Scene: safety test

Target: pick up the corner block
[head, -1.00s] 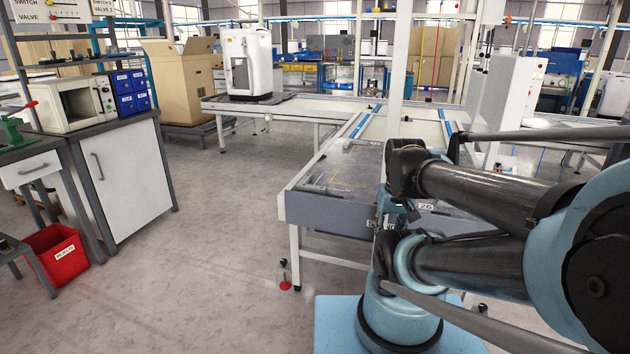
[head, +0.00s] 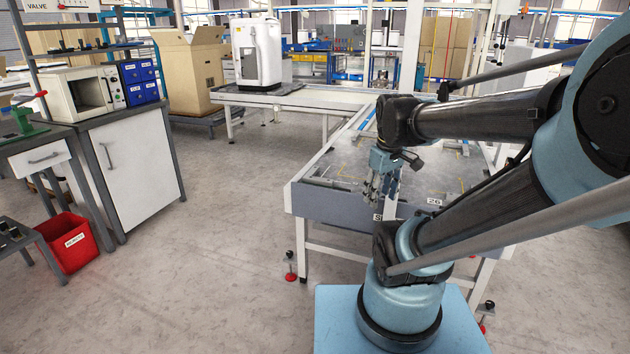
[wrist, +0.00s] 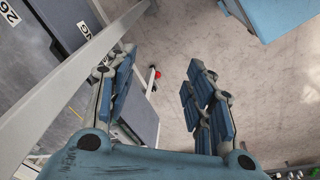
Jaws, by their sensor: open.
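My gripper (head: 383,190) hangs fingers-down at the front edge of the grey work table (head: 330,206) in the head view. In the wrist view my gripper (wrist: 158,85) is open, with blue-padded fingers spread apart and nothing between them. Past the fingers lie the pale floor and part of the table's side and white frame. I cannot make out a corner block in either view; my arm covers part of the table top.
A white machine (head: 256,52) stands on the far bench. At left are a microwave-like oven (head: 85,92), blue drawers (head: 139,80), a white cabinet (head: 135,170) and a red bin (head: 67,243) on the floor. The floor left of the table is clear.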

